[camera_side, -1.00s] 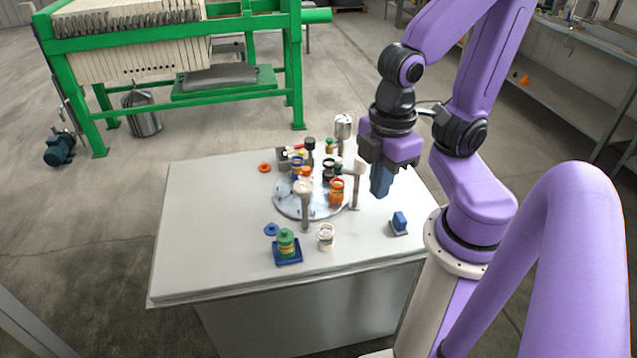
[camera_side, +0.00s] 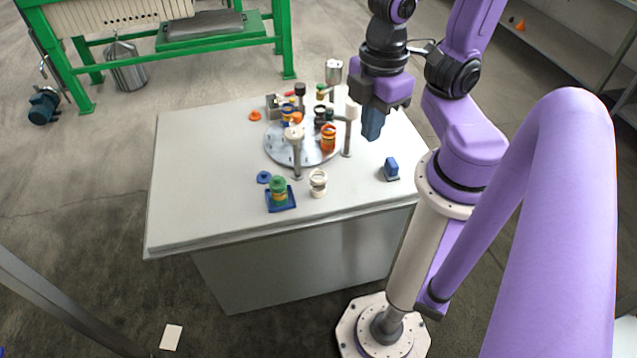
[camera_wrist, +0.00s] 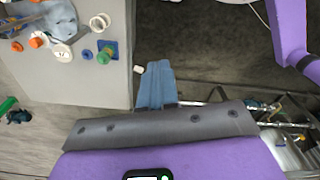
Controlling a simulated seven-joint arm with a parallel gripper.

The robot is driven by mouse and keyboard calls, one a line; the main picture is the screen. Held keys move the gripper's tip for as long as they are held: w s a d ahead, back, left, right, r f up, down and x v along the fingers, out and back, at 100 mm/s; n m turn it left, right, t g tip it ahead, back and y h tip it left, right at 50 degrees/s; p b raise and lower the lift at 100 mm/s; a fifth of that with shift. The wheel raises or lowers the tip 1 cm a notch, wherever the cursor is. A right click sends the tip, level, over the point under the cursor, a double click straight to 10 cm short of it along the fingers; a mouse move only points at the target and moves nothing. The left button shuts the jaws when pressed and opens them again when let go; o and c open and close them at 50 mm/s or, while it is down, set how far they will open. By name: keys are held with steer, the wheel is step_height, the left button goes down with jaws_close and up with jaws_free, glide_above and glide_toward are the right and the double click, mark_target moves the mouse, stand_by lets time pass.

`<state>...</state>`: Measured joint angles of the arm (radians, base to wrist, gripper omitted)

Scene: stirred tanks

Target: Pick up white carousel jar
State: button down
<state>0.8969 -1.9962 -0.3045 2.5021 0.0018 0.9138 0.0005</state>
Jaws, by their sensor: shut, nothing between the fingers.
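A white jar (camera_side: 318,183) stands upright on the table, in front of the round grey carousel (camera_side: 275,150). It shows from above as a pale ring in the wrist view (camera_wrist: 98,23). An orange jar (camera_side: 328,138), a black jar (camera_side: 320,114) and a blue jar (camera_side: 287,113) are on the carousel. I cannot make out another white jar there, as posts cover part of it. My gripper (camera_side: 371,135) hangs above the table, right of the carousel and apart from the jars. Its blue fingers are shut and empty; they also show in the wrist view (camera_wrist: 155,88).
A green jar (camera_side: 278,188) stands on a blue pad (camera_side: 284,207), with a blue lid (camera_side: 264,177) behind it. Tall posts with pale heads (camera_side: 294,133) rise around the carousel. A blue block (camera_side: 391,168) is at right. The table's left side (camera_side: 200,180) is clear.

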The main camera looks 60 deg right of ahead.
stand_by(0.4)
steer(key=shift+c, duration=2.3)
jaws_free()
steer(key=n+t+h, duration=0.9)
steer(key=n+h, duration=0.2)
steer(key=n, duration=0.3)
glide_toward(321, 185)
steer(key=x, duration=0.8)
steer(key=shift+y, duration=0.3)
steer(key=shift+x, duration=3.15)
